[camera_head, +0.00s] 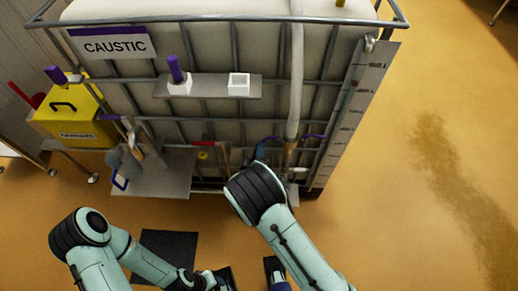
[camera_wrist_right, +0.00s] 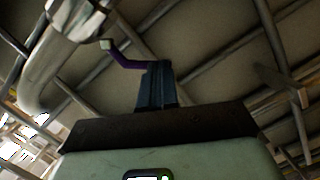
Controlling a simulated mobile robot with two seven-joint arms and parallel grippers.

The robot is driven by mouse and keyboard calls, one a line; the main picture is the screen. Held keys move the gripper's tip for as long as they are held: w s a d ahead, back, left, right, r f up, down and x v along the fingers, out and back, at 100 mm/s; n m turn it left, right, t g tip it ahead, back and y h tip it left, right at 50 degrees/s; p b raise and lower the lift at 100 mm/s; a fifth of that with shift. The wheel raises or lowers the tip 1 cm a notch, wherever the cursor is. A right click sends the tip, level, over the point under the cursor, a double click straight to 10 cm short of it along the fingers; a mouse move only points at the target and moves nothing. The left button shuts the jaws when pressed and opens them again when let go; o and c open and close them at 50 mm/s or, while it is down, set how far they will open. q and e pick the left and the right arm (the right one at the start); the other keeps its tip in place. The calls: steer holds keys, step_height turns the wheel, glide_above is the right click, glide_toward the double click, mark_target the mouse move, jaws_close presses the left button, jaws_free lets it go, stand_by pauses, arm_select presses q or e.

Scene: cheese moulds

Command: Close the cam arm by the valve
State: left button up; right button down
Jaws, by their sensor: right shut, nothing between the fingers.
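The hose fitting by the valve (camera_head: 290,148) sits at the bottom of the pale hose, at the front of the caged tank. A purple cam arm (camera_head: 312,136) sticks out to its right. Another purple arm shows at its left, partly hidden by my right gripper (camera_head: 260,152). In the right wrist view, my gripper (camera_wrist_right: 155,66) is shut and empty. Its fingertips are close beside a bent purple cam arm (camera_wrist_right: 126,60) with a pale end, below the metal fitting (camera_wrist_right: 75,18). I cannot tell whether they touch.
The caged tank (camera_head: 215,105) carries a CAUSTIC sign (camera_head: 113,44) and a small shelf (camera_head: 212,88) with a purple-handled item. A yellow box (camera_head: 72,118) stands at the left. A grey jug (camera_head: 125,160) hangs near a lower plate. Floor at the right is clear.

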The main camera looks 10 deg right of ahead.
steer(key=shift+s+d+f+n, duration=0.1)
steer(key=shift+d+f+n, duration=0.2)
steer(key=shift+n, duration=0.35)
steer(key=shift+d+f+n, duration=0.1)
steer(key=shift+f+n, duration=0.3)
steer(key=shift+n, duration=0.25)
stand_by(0.8)
steer(key=shift+s+d+f+n+t+h, duration=0.1)
steer(key=shift+d+f+n+t+h, duration=0.2)
steer(key=shift+n, duration=0.45)
steer(key=shift+s+d+f+n+t+h, duration=0.1)
steer(key=shift+d+f+n, duration=0.25)
steer(key=shift+n, duration=0.4)
stand_by(4.4)
